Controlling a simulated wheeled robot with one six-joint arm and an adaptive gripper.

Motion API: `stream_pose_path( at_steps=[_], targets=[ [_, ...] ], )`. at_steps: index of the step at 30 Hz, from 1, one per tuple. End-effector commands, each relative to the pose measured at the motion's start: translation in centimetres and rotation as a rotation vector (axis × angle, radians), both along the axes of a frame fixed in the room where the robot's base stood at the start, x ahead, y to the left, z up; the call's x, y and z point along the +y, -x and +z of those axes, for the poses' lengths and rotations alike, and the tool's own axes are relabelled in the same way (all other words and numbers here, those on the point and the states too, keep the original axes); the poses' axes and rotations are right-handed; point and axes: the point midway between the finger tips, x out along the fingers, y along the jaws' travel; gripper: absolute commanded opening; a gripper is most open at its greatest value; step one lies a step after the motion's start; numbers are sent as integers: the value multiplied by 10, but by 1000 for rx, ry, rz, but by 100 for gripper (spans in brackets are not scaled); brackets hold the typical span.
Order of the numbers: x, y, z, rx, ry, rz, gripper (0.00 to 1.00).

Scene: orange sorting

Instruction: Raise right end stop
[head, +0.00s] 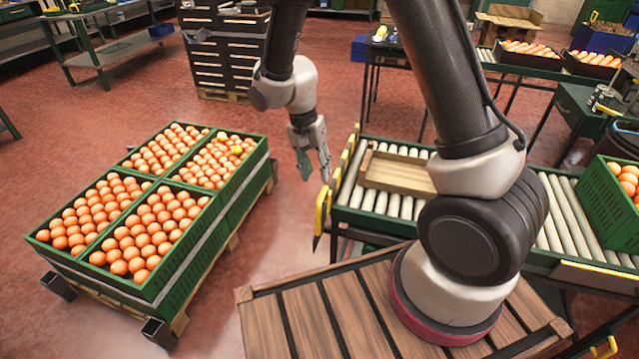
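Yellow end pieces stand at the left end of the roller conveyor (560,215). The nearer one (320,214) has a dark pointed lower tip, and the farther one (347,158) stands behind it. I cannot tell which is the right end stop, or whether either is raised. Another yellow piece (606,348) shows at the bottom right edge. My gripper (314,172) hangs with its fingers pointing down, just left of the conveyor's left end. Its fingers are apart with nothing between them. It appears close above the nearer yellow piece, but contact cannot be told.
An empty wooden tray (398,172) lies on the rollers, partly behind my arm. A green crate (610,205) of oranges stands at the conveyor's right. Green crates (222,218) full of oranges stand on a pallet at left. Red floor (230,300) is clear between pallet and conveyor.

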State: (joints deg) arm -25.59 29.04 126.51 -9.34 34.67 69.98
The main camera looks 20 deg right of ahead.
Motion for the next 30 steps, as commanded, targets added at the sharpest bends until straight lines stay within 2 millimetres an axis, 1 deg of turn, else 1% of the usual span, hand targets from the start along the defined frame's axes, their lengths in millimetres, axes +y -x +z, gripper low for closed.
stream_pose_path(
  at_steps=[1,3,6,9,13,20,23,26,27,29,30],
  targets=[
    [2,-2,12,-5,-2,2,37],
    [4,-4,25,-3,-1,0,37],
    [7,-5,39,-2,-1,-1,37],
    [8,-6,48,-1,-1,0,37],
    [8,-6,52,0,0,0,37],
    [8,-6,52,2,0,1,37],
    [8,-6,52,6,-3,31,37],
    [7,-3,52,33,-9,127,37],
    [5,0,52,54,-13,182,37],
    [1,11,50,98,-19,272,37],
    [-3,21,49,134,-25,336,37]
  ],
)
